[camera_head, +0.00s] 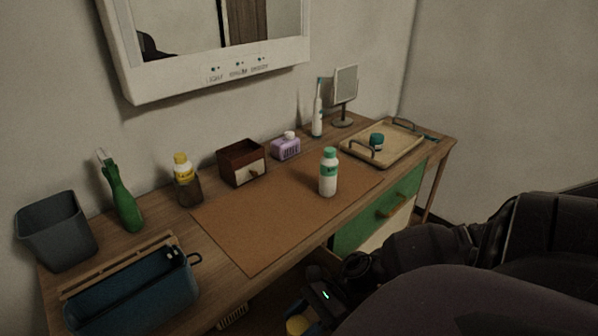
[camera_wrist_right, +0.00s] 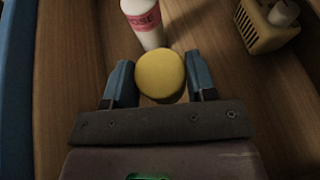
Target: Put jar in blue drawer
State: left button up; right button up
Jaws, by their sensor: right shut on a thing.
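A jar with a round yellow lid (camera_wrist_right: 160,76) is between the fingers of my right gripper (camera_wrist_right: 161,84), which is shut on it; its body is mostly hidden under the lid. In the head view the right gripper (camera_head: 312,312) is low in front of the desk edge, with the yellow lid (camera_head: 296,325) at the bottom of the picture. A blue open-topped box (camera_head: 130,306) is at the desk's left front; I cannot tell if it is a drawer. A blue wall (camera_wrist_right: 14,90) runs along the left of the wrist view, beside a wooden surface. My left gripper is not in view.
Near the held jar are a white bottle with pink label (camera_wrist_right: 142,20) and a tan pump container (camera_wrist_right: 268,26). On the desk stand a white green-capped bottle (camera_head: 328,174), a wooden tray (camera_head: 398,151) and a green bottle (camera_head: 124,204). A green drawer front (camera_head: 372,218) is at right.

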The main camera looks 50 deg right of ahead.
jog(key=shift+f, duration=0.15)
jog(key=shift+f, duration=0.35)
jog(key=shift+s+f+b, duration=0.1)
jog(key=shift+f+b, duration=0.15)
jog(key=shift+b, duration=0.05)
jog(key=o, duration=1)
jog(key=shift+s+a+f, duration=0.1)
jog(key=shift+s+f, duration=0.05)
jog(key=shift+c, duration=0.2)
jog(key=shift+r, duration=0.25)
jog(key=r+p+v, duration=0.1)
jog(key=v, duration=0.7)
jog(key=shift+w, duration=0.3)
jog(key=shift+a, duration=0.1)
